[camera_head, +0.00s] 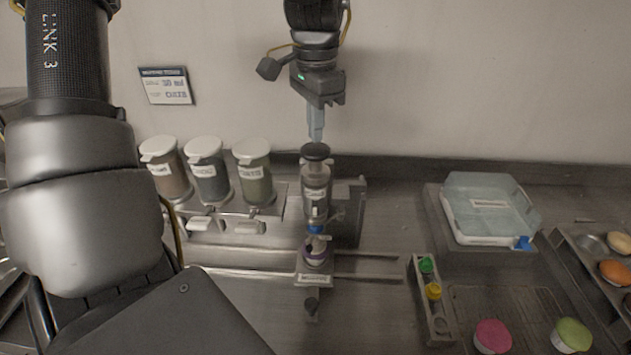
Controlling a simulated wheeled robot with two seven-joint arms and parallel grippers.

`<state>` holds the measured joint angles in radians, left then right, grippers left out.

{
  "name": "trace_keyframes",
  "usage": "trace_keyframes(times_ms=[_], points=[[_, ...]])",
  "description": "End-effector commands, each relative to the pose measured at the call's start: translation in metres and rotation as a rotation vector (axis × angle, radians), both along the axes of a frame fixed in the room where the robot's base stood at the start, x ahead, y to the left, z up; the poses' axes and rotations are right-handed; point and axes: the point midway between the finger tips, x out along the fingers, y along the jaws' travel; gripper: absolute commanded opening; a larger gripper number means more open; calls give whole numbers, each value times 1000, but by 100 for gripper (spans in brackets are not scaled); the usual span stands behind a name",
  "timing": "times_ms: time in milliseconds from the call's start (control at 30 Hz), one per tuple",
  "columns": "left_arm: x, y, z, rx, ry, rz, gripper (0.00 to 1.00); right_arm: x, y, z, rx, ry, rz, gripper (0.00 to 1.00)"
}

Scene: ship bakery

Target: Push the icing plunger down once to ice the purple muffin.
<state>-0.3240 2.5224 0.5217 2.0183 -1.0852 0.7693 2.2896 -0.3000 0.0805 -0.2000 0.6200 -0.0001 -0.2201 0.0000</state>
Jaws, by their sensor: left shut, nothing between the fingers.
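The icing dispenser (315,184) stands at the middle of the counter, a clear labelled cylinder with a blue nozzle at its lower end. Its round black plunger knob (315,151) sits on top, raised a little above the cylinder. The purple muffin (317,257) is below the nozzle on a small holder on the rail; white shows on its top, partly hidden by the nozzle. My left gripper (316,137) points straight down with its fingers shut and empty, just above the knob. I cannot tell whether the fingertips touch it. My right gripper is not in view.
Three lidded jars (208,170) stand left of the dispenser. A clear-lidded box (490,208) is at the right. A narrow rack (422,297) with green and yellow pieces, pink (492,337) and green (571,336) muffins, and a muffin tin (566,240) are at front right.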

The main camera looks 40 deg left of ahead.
Motion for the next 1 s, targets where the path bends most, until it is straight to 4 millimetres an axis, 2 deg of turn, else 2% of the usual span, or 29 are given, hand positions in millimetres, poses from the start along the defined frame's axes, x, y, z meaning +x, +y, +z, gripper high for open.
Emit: trace_keyframes(times_ms=[533,1000], points=[[0,0,6,1,-1,0,0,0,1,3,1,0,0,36],[0,0,55,0,-1,0,0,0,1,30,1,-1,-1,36]])
